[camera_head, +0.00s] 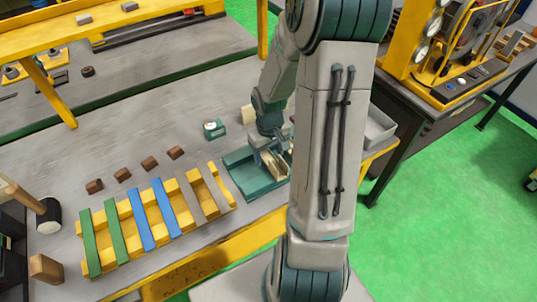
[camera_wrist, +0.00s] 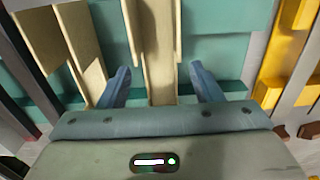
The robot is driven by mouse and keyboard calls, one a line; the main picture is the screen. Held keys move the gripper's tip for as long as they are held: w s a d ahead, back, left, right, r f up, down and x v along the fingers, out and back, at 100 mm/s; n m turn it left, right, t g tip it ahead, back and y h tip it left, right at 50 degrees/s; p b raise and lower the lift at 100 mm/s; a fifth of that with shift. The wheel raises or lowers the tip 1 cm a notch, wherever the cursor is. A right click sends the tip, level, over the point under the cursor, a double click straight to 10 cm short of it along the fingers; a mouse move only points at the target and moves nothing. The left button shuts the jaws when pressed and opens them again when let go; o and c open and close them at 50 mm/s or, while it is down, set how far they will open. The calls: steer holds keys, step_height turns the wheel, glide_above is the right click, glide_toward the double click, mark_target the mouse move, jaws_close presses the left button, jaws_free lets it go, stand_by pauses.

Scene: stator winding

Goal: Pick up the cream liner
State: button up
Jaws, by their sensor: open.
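A second cream liner (camera_wrist: 84,40) lies to the left, outside the left finger. In the head view, my gripper (camera_head: 268,148) is over the teal tray (camera_head: 240,171), and a cream liner (camera_head: 271,168) shows below it. My arm hides the right part of the tray. I cannot tell how high the fingertips are above the liner.
Left of the tray in the head view, a yellow rack (camera_head: 180,206) holds green, blue and brown strips. Several brown blocks (camera_head: 150,163) lie behind it. A small teal-and-white device (camera_head: 214,129) stands behind the tray. A grey bin (camera_head: 380,126) is to the right.

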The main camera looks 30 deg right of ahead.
steer(key=shift+f, duration=0.25)
steer(key=c, duration=0.9)
steer(key=shift+o, duration=0.2)
steer(key=shift+r, duration=0.1)
